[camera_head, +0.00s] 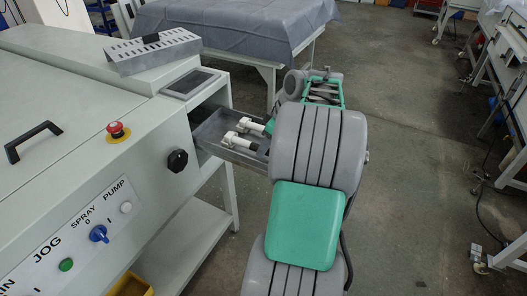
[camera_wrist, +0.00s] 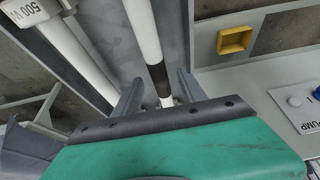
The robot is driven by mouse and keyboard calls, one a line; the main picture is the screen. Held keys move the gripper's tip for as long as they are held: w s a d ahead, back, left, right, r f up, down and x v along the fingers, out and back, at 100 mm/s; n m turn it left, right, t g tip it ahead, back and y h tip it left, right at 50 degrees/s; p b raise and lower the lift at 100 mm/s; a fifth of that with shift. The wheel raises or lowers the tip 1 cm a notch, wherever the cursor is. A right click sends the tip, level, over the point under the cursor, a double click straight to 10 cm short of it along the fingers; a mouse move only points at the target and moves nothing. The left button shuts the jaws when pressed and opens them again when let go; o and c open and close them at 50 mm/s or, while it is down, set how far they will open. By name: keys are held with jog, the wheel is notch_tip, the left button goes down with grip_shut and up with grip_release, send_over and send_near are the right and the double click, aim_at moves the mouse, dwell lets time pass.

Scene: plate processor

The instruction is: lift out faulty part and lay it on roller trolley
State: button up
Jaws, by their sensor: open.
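An open metal drawer (camera_head: 212,128) sticks out of the machine's right side in the head view. White tubes (camera_head: 245,127) with end caps lie in it. In the wrist view, one white tube with a dark blackened band (camera_wrist: 158,74) runs between the two fingers of my gripper (camera_wrist: 160,82). The gripper is open; the fingers stand either side of the tube, with gaps visible. Another white tube (camera_wrist: 82,55) lies to the left, beside an end cap marked 500 W (camera_wrist: 28,12). In the head view my arm hides part of the drawer.
The grey machine (camera_head: 90,90) has a red emergency button (camera_head: 116,130) and knobs near the drawer. A cloth-covered table (camera_head: 235,20) stands behind. Wheeled frames (camera_head: 508,235) line the right edge; which is the roller trolley is unclear. Floor between is open.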

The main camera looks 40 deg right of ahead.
jog(key=shift+x, duration=0.9)
jog(key=shift+w+r, duration=0.1)
grip_shut()
